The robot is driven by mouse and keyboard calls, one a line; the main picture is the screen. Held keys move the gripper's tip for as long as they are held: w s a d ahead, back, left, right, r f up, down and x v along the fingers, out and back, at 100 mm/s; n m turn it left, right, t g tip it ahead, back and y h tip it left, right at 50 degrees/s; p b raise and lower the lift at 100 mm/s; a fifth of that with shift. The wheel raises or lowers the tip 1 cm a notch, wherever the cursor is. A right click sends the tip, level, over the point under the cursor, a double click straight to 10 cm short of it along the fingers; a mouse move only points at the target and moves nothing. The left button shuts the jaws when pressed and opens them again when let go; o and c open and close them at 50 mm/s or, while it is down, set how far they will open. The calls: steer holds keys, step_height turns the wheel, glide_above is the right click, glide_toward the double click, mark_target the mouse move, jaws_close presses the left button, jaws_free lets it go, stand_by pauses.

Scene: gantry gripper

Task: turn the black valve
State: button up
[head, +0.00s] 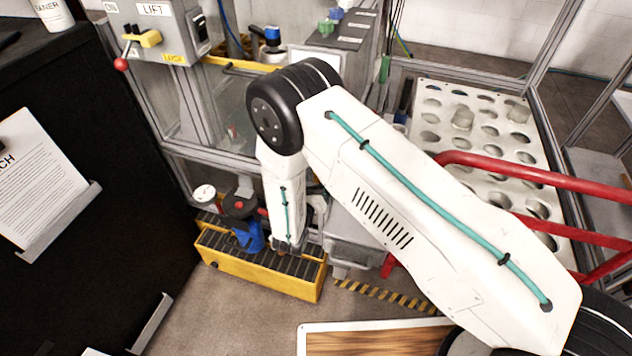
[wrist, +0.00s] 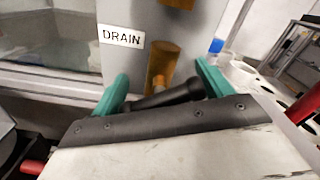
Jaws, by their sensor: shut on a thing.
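The black valve handle (wrist: 168,97) shows in the wrist view as a short black lever joined to a brass fitting (wrist: 162,68). It sits just below a white DRAIN label (wrist: 122,36) on a grey panel. My gripper (wrist: 163,84) has its two teal fingers at either end of the visible handle and is shut on it. Part of the handle is hidden behind the dark edge of my gripper body. In the head view my arm reaches down to the machine's lower part, and the handle and fingers cannot be made out there.
A yellow grated tray (head: 262,277) lies on the floor beside the arm, with a blue fitting with a dark knob (head: 245,225) above it. Red rails (head: 530,175) and a perforated white rack (head: 480,135) are at right. A black cabinet (head: 75,230) stands at left.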

steer(key=shift+n, duration=1.5)
steer(key=o, duration=0.7)
steer(key=v, duration=0.7)
steer(key=shift+s+a, duration=0.2)
steer(key=shift+s, duration=0.15)
